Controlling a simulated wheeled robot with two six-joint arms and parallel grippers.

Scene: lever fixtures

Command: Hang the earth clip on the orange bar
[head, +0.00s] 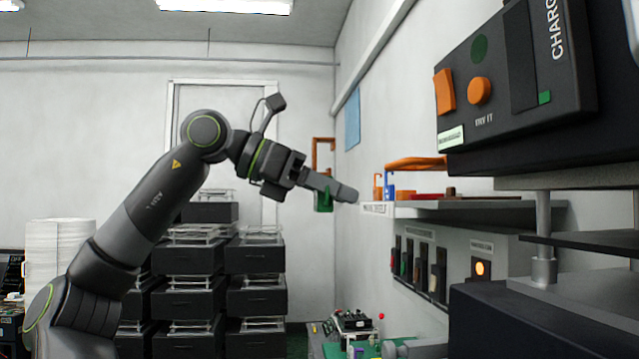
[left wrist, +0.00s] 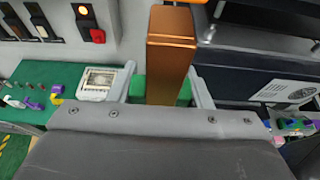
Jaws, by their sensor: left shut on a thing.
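The earth clip, a copper-brown hooked piece (head: 331,141) with a green part (head: 323,205), is in my left gripper (head: 340,190). In the left wrist view its copper block (left wrist: 172,65) stands up between the two grey fingers (left wrist: 165,92), with green at both sides. My left gripper is shut on it, raised left of the shelf and clear of it. An orange bar (head: 416,162) sits above the shelf in the head view, to the right of the clip. My right gripper is not in view.
The white-edged shelf (head: 378,209) carries small orange and blue pieces and a red block (head: 434,196). A dark charger box (head: 515,85) juts out at upper right. Dark levers (head: 418,272) and a lit orange lamp (head: 480,269) are below the shelf. Stacked black crates (head: 254,296) stand behind.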

